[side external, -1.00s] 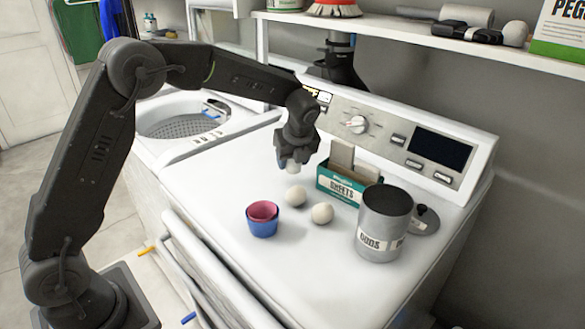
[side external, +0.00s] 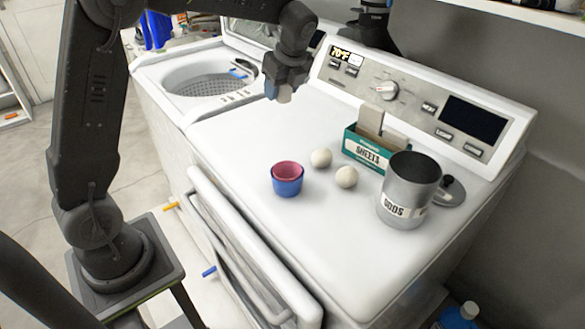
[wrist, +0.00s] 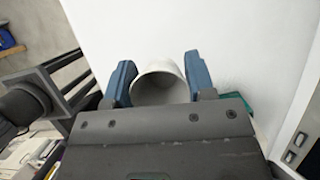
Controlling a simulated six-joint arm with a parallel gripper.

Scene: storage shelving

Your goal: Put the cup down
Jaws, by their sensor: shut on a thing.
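My gripper (side external: 281,88) is above the back left part of the white dryer top (side external: 240,125). It is shut on a pale grey-white cup (side external: 285,96), which shows only as a small piece below the fingers. In the wrist view the cup (wrist: 160,84) sits between the two blue fingers, its rounded rim towards the camera. It seems to hang above the white surface; the exact gap cannot be told. A pink cup (side external: 287,168) stands nested in a blue cup (side external: 288,186) on the dryer, to the right and in front of my gripper.
Two pale balls (side external: 321,158) (side external: 346,177), a green sheets box (side external: 367,150) and a grey tin (side external: 405,190) stand on the right half. A dark-knobbed lid (side external: 452,191) lies behind the tin. The control panel (side external: 415,100) bounds the back. The left top is clear.

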